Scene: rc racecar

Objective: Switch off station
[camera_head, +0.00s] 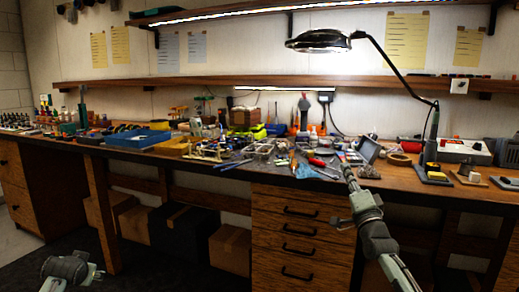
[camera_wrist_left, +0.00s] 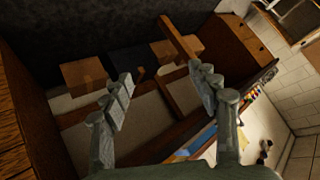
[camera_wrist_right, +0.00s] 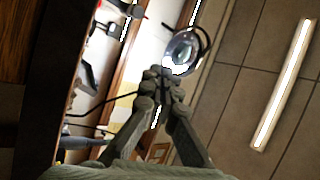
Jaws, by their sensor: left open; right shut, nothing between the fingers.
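A white box-shaped unit with a red part and dark controls (camera_head: 462,151), likely the station, stands on the workbench at the right in the head view. Its switch is too small to make out. My right gripper (camera_head: 346,168) is shut and empty, over the front edge of the bench and well left of the unit. In the right wrist view its fingertips (camera_wrist_right: 162,74) meet, with the lamp behind them. My left gripper (camera_head: 93,272) is low at the lower left, away from the bench. In the left wrist view its fingers (camera_wrist_left: 160,78) are spread and empty.
The workbench (camera_head: 325,181) is crowded with tools and a blue tray (camera_head: 139,139). A magnifier lamp (camera_head: 320,40) arches over the right half. A stand with a yellow sponge (camera_head: 436,175) is in front of the unit. Cardboard boxes (camera_head: 230,245) sit below.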

